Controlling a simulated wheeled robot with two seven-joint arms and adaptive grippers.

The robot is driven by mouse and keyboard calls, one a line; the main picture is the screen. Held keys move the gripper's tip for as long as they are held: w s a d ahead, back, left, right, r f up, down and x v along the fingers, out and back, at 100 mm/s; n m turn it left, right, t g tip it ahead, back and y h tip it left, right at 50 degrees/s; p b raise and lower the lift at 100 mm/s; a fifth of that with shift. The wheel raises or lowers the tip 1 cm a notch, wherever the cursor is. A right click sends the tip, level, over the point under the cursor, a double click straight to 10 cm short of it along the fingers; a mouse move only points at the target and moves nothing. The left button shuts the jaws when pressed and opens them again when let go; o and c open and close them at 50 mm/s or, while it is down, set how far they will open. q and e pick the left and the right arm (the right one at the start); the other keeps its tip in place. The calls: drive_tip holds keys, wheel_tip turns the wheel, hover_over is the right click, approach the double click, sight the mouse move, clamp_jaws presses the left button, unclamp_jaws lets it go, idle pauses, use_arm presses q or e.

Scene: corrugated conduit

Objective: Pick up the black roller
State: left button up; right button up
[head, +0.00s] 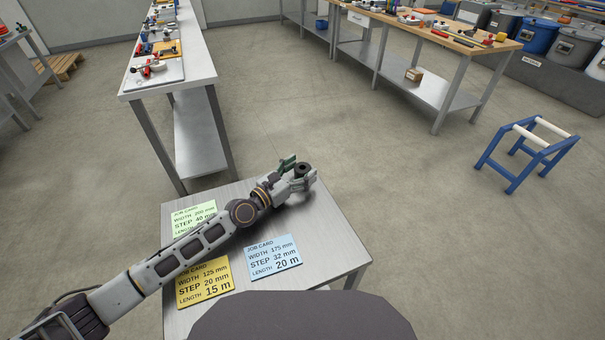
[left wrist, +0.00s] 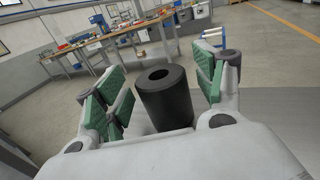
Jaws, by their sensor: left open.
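The black roller (head: 302,169) stands upright near the far right corner of the small metal table (head: 325,235). In the left wrist view the roller (left wrist: 166,100) is a dark cylinder with a hole in its top, and its lower part is hidden by my gripper's body. My left gripper (head: 299,173) is open around it. In the left wrist view its green-padded fingers (left wrist: 163,92) stand on both sides of the roller, with a visible gap on the left; contact on the right is hard to tell. My right gripper is not in view.
Green (head: 193,216), yellow (head: 205,283) and blue (head: 273,257) job cards lie on the small table around my left arm. A long bench (head: 200,70) with tools stands behind. A wooden-topped bench (head: 460,45) and a blue stand (head: 527,152) are to the right. The floor between is clear.

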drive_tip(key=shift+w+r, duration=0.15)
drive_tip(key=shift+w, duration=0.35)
use_arm(q)
drive_tip(key=c, duration=1.1)
drive_tip(key=shift+c, duration=0.2)
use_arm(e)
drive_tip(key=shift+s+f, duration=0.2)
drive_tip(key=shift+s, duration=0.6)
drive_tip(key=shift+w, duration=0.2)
